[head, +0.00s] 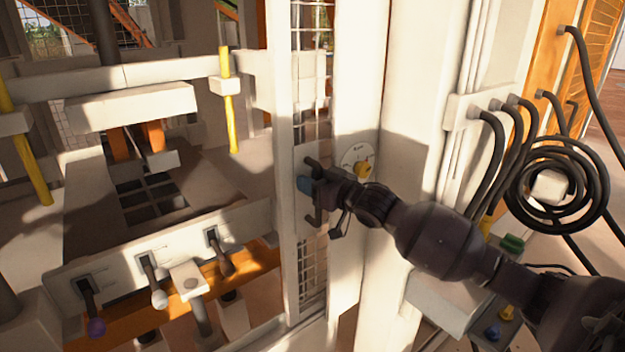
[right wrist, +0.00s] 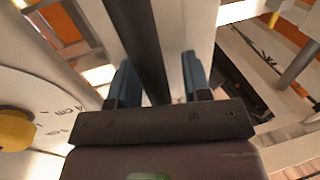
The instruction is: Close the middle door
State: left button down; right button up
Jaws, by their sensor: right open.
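The door that seems to be the middle one is a tall white frame with wire mesh (head: 310,274), standing steeply angled to the head view beside the press. My right gripper (head: 309,186) is at the door's frame, at about mid-height. In the right wrist view the two blue fingertips (right wrist: 160,84) are apart. A dark bar (right wrist: 143,42) and a pale upright run up between them; I cannot tell whether the fingers touch either. The door's handle is not clearly seen in the head view. My left gripper is not in view.
A white dial with a yellow knob (head: 363,170) is just right of my right gripper. The press has a lever panel (head: 180,262) at left. A thick white column (head: 415,100) stands behind my right arm. Coiled black hoses (head: 556,188) hang at right.

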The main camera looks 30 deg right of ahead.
grip_shut()
dwell(0.3)
jog(key=shift+w+a, duration=0.1)
